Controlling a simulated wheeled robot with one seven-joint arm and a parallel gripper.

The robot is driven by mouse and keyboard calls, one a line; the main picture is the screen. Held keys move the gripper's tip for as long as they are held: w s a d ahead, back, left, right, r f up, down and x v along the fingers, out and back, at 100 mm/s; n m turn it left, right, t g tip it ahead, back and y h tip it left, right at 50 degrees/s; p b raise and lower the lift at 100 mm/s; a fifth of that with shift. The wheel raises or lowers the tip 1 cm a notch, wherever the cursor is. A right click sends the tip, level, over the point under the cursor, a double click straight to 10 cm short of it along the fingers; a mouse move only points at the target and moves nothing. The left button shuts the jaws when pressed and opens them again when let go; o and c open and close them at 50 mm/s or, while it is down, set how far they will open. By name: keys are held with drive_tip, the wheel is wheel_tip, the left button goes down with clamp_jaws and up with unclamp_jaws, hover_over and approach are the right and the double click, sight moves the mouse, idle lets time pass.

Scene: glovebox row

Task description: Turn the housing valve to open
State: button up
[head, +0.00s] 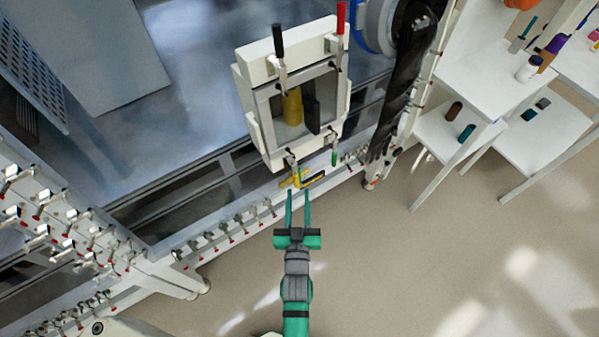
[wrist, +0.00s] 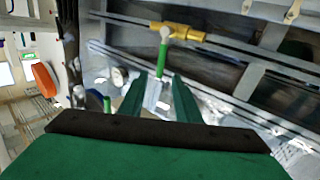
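The housing valve shows in the wrist view as a yellow pipe fitting (wrist: 180,32) with a green lever (wrist: 162,58) pointing toward me. In the head view its yellow body (head: 293,181) sits on the rail below the white-framed housing. My gripper (head: 298,193) is open, with its two green fingers pointing at the valve. In the wrist view the fingers (wrist: 159,76) stand apart, one on each side of the lever's near end. Nothing shows clamped between them. I cannot tell whether the fingers touch the lever.
The white-framed housing (head: 255,122) has small latches and levers around it. A green-handled lever (head: 334,158) hangs at its lower right. Several small red-tipped valves line the rail at left. A black glove (head: 400,90) hangs at right. White shelves (head: 485,75) stand farther right. The floor below is clear.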

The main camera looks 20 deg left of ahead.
sight(299, 173)
drive_tip(key=x, duration=0.9)
clamp_jaws()
